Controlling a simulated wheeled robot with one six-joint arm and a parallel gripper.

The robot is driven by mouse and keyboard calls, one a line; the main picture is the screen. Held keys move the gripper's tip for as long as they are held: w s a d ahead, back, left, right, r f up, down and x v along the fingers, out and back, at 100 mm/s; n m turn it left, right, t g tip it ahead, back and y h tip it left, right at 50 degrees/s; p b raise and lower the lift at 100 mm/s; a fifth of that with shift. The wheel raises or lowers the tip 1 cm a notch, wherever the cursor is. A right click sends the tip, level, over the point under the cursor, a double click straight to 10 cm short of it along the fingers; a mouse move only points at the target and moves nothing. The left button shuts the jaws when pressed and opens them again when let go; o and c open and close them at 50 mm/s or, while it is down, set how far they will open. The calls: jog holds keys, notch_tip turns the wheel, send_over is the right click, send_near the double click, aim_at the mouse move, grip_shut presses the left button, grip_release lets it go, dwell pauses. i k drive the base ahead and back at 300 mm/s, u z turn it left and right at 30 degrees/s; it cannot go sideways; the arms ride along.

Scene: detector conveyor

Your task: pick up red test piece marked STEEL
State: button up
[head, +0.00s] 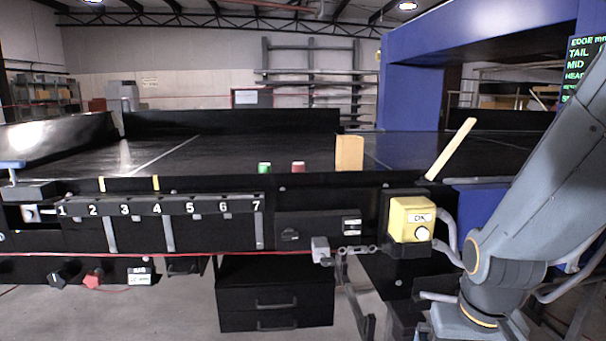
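A small red piece (298,167) stands near the front edge of the dark conveyor belt, in the middle of the head view. Its marking is too small to read. A similar green piece (265,167) stands a little to its left, apart from it. My arm rises along the right side of the picture and runs out of frame at the upper right. My gripper is not in view, so its state and its place relative to the red piece do not show.
A tan upright block (349,153) stands right of the red piece. A pale wooden stick (450,149) leans farther right. The blue detector housing (409,97) spans the belt. A yellow button box (409,219) and numbered slots (190,208) line the front. The belt's left part is largely clear.

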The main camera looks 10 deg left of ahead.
aim_at(297, 167)
jog(key=z, duration=0.1)
jog(key=k, duration=0.15)
jog(key=u, duration=0.8)
jog(key=i, duration=0.9)
jog(key=z, duration=0.05)
jog(key=k, duration=0.5)
jog(key=u, duration=1.55)
jog(key=i, duration=0.65)
jog(key=z, duration=2.1)
